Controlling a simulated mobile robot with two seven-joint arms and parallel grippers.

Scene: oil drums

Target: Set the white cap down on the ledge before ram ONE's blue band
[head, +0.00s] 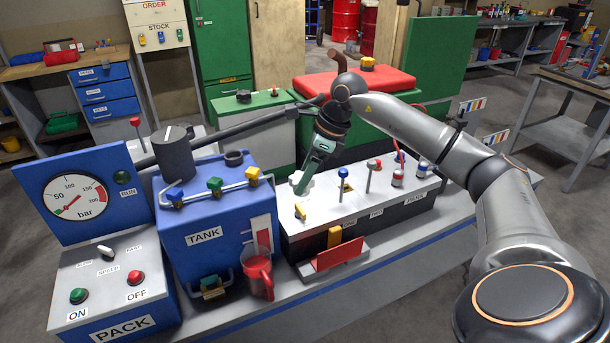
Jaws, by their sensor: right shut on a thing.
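My right gripper (308,181) reaches down to the left end of the grey-topped valve block (405,187). It is shut on the white cap (299,183), a small pale piece at its fingertips. The fingers hide part of the cap, and I cannot tell whether it touches the block's top. I cannot clearly make out ram ONE, its blue band or the ledge before it. My left gripper is not in view.
Several levers stand on the valve block, including a blue-knobbed one (343,173). The blue tank (205,245) and a red jug (258,274) are to the left. A red-topped green cabinet (386,84) stands behind.

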